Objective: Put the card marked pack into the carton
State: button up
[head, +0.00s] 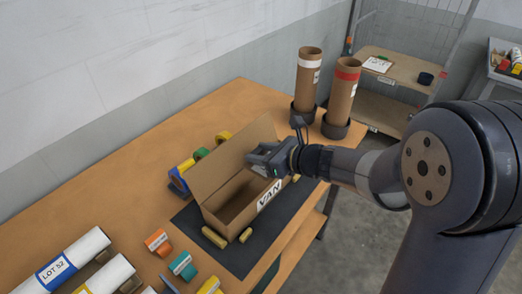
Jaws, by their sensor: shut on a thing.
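The carton (236,218) is an open brown box with a tall raised flap at the back and a white label reading VAN at its right end. It stands on a dark mat on the bench. My gripper (264,163) is over the right end of the carton, close to its rim. The carton's far inside is partly hidden.
Two short yellow pieces (214,237) lie against the carton's front. Orange (157,242), teal (182,265) and yellow labelled pieces lie front left, near white rolls (75,258). Tape rolls (202,153) sit behind the flap. Two brown tubes (308,78) stand in dark holders at the back.

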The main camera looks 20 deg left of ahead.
jog(key=o, duration=1)
jog(key=shift+o, duration=0.2)
jog(key=v, duration=1)
jog(key=shift+s+d, duration=0.2)
jog(key=shift+d, duration=0.15)
jog(key=shift+r, duration=0.1)
jog(key=x, duration=1)
jog(key=shift+w+a, duration=0.1)
jog(key=shift+a, duration=0.15)
notch_tip(320, 180, up, 3)
jog(key=p, duration=0.3)
jog(key=shift+w+a+r+p, duration=0.1)
jog(key=shift+r+p, duration=0.6)
jog(key=shift+r, duration=0.25)
